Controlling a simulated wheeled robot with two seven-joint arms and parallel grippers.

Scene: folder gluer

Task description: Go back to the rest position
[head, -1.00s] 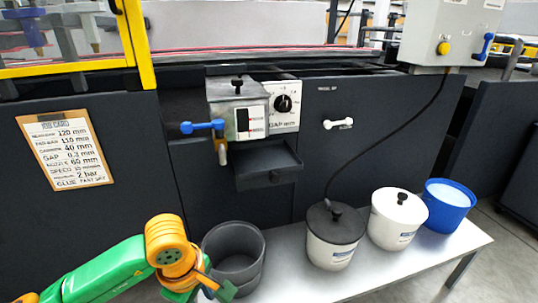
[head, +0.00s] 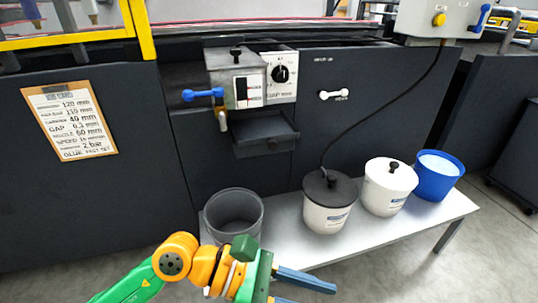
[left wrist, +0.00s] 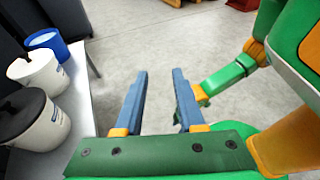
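My left gripper (head: 314,295) is at the bottom of the head view, in front of the white bench. It also shows in the left wrist view (left wrist: 159,73), with its two blue fingers apart and nothing between them. The gripper touches no pot or bench in view. Another green and orange arm of mine shows at the right of the left wrist view. Its far end is small and partly behind a left finger, so I cannot make out the right gripper's fingers. The head view does not show the right gripper.
On the bench (head: 300,246) stand a grey bucket (head: 233,213), a black-lidded pot (head: 327,203) with a cable, a white-lidded pot (head: 389,187) and a blue bucket (head: 438,176). The dark machine (head: 380,120) is behind. Floor (head: 490,250) is clear at the right.

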